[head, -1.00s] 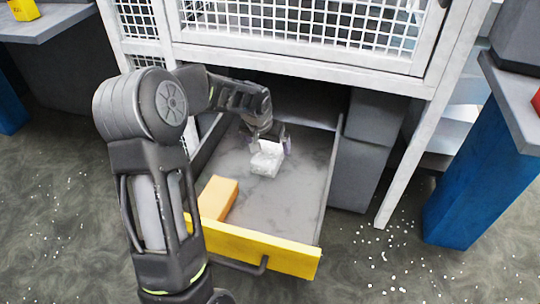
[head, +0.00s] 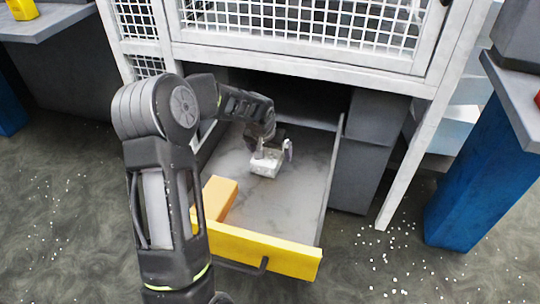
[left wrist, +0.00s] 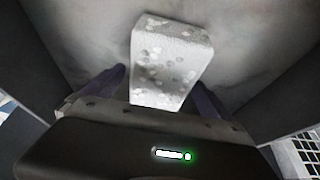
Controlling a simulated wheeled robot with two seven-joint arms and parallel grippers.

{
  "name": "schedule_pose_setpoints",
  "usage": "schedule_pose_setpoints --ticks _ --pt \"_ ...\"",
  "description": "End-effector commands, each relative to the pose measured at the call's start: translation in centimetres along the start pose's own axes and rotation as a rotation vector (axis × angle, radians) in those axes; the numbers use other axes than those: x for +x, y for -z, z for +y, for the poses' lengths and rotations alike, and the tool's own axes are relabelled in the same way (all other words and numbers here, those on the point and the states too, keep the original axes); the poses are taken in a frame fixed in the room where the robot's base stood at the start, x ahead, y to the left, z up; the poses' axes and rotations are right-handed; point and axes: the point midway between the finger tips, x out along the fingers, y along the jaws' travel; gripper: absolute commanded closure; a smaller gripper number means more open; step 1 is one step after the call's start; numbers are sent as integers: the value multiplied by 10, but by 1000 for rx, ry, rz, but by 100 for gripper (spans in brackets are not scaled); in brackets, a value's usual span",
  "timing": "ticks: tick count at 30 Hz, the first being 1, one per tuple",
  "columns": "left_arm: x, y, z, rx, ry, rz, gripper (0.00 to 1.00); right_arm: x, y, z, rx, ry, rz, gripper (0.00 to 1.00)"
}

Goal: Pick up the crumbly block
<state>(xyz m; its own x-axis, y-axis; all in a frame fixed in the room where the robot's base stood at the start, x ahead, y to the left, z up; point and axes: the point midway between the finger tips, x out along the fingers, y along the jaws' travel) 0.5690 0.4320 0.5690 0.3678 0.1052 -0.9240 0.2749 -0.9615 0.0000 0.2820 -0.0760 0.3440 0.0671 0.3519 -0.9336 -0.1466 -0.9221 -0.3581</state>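The crumbly block (head: 265,168) is pale and white-grey with a pitted, speckled surface. It lies in the open drawer (head: 290,205), towards the back. My left gripper (head: 274,150) reaches down into the drawer at the block, with one finger on each side of it. A gap shows between the right-hand finger and the block, so the gripper is open. In the left wrist view the block (left wrist: 170,55) lies between the two dark purple fingers (left wrist: 157,90). Its near end is close to the gripper body. My right gripper is not in view.
An orange block (head: 218,195) lies in the drawer's front left corner, behind the yellow drawer front (head: 265,252). A white mesh-fronted frame (head: 300,45) overhangs the drawer's back. A blue pedestal (head: 475,180) stands at right. White crumbs (head: 392,262) litter the floor.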

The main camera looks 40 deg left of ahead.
Motion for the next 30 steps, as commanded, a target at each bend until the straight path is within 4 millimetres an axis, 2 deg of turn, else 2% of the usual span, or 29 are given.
schedule_pose_setpoints --ticks 2,23,30 --pt "0 0 0 0 0 0 10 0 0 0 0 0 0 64" --pt "0 0 0 0 0 0 67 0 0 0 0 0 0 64" --pt "-1 1 0 0 0 1 67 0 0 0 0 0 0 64"
